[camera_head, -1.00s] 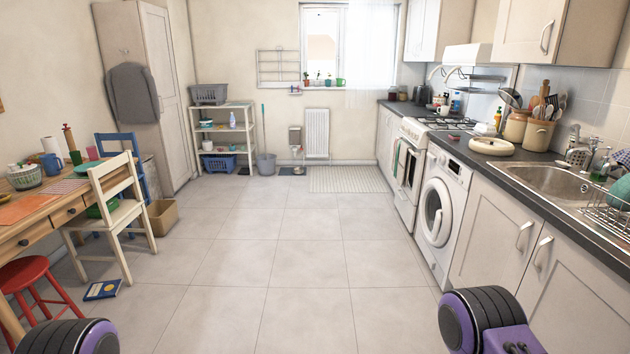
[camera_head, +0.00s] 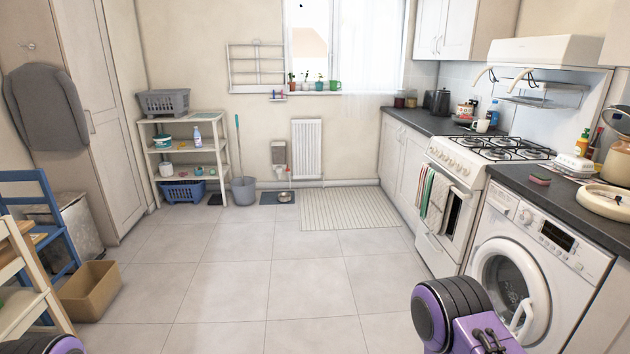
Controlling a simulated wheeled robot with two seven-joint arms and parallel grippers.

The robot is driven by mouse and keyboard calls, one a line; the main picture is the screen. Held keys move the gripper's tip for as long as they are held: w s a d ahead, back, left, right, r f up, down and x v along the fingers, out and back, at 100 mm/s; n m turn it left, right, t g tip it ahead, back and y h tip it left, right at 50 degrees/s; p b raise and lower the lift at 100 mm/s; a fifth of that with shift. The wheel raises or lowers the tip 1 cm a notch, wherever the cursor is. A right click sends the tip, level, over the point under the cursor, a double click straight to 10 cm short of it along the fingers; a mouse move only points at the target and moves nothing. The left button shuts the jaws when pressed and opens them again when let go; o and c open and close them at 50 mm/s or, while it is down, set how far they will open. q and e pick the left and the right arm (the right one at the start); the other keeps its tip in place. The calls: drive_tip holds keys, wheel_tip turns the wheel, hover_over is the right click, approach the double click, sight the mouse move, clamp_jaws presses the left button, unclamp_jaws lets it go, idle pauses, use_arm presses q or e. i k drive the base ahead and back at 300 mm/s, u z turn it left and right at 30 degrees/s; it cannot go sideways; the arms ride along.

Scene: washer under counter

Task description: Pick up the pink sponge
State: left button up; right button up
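A small pink sponge (camera_head: 540,179) with a darker greenish lower part lies flat on the dark counter (camera_head: 515,178) above the washing machine (camera_head: 534,260). It lies between the stove and the round cream lid or board, near the counter's front edge. Nothing covers it. Neither of my grippers is in view. Only purple and black links of my own arms show, at the bottom left corner and bottom right, well apart from the sponge.
The white stove (camera_head: 455,210) stands left of the washer. The tiled floor ahead is clear. A cardboard box (camera_head: 90,290) and chairs stand at left.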

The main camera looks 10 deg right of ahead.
sight(538, 178)
drive_tip(key=z, duration=0.3)
drive_tip(key=i, duration=1.5)
drive_tip(key=z, duration=1.5)
drive_tip(key=i, duration=1.05)
drive_tip(key=z, duration=0.95)
